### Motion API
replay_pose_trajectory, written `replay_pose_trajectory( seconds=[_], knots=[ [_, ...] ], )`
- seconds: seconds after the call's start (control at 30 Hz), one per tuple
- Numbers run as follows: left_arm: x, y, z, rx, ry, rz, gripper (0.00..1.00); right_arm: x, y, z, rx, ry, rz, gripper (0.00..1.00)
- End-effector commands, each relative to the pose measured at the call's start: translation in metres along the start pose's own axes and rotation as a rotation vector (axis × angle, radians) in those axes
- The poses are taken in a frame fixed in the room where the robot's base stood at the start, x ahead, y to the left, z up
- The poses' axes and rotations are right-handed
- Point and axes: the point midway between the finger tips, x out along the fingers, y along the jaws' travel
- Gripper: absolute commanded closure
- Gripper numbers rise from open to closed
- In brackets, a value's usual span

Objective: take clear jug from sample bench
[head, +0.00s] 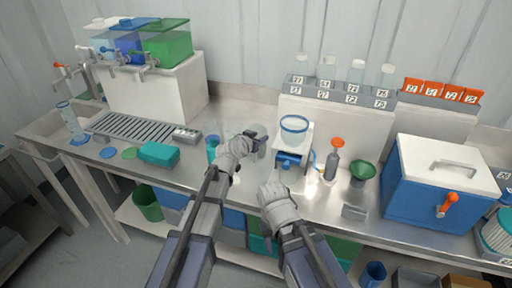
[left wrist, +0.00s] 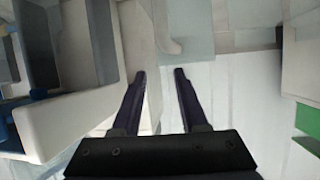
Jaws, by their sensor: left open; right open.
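A clear, greyish jug (head: 260,149) seems to stand on the steel bench (head: 215,172), just beyond and right of my left gripper (head: 251,136), which partly hides it. In the left wrist view a pale see-through body (left wrist: 187,28) with a curved handle-like part (left wrist: 169,43) lies ahead of the fingertips. My left gripper is open there too (left wrist: 160,74), with nothing clearly between its fingers. My right gripper (head: 270,189) is open and empty, near the front of the bench; its fingers are hard to make out.
A blue-and-white stand with a clear cup (head: 294,129) is close on the right of the left gripper. A teal cup (head: 212,148) stands on its left.

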Motion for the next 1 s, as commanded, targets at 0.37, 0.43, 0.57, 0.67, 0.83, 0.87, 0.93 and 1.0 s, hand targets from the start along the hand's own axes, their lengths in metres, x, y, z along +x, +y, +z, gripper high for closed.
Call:
replay_pose_trajectory(
  seconds=[0.37,0.43,0.57,0.67,0.83,0.87,0.93,1.0],
  knots=[
    [0.029,-0.001,0.002,0.001,0.000,0.000,0.57,0.012,-0.001,-0.001,0.000,0.000,0.000,0.50],
    [0.040,-0.001,0.002,0.001,0.000,0.000,0.57,0.017,-0.002,-0.001,0.000,0.000,0.000,0.50],
    [0.054,-0.001,0.001,0.000,0.000,-0.001,0.57,0.021,-0.002,-0.001,0.000,0.000,0.000,0.50],
    [0.054,0.000,0.000,0.000,0.000,-0.001,0.57,0.021,-0.002,-0.001,0.000,0.000,0.000,0.50],
    [0.053,0.000,0.000,0.000,-0.001,-0.001,0.61,0.020,-0.002,-0.001,0.000,0.000,0.000,0.50],
    [0.053,0.000,0.000,0.000,-0.001,-0.001,0.65,0.020,-0.002,-0.001,0.000,0.000,0.000,0.50],
    [0.053,0.000,0.000,0.000,-0.001,-0.001,0.73,0.020,-0.002,-0.001,0.000,0.000,0.000,0.50],
    [0.053,0.000,0.000,0.000,-0.001,0.000,0.81,0.020,-0.002,-0.001,0.000,0.000,0.000,0.50]
  ],
)
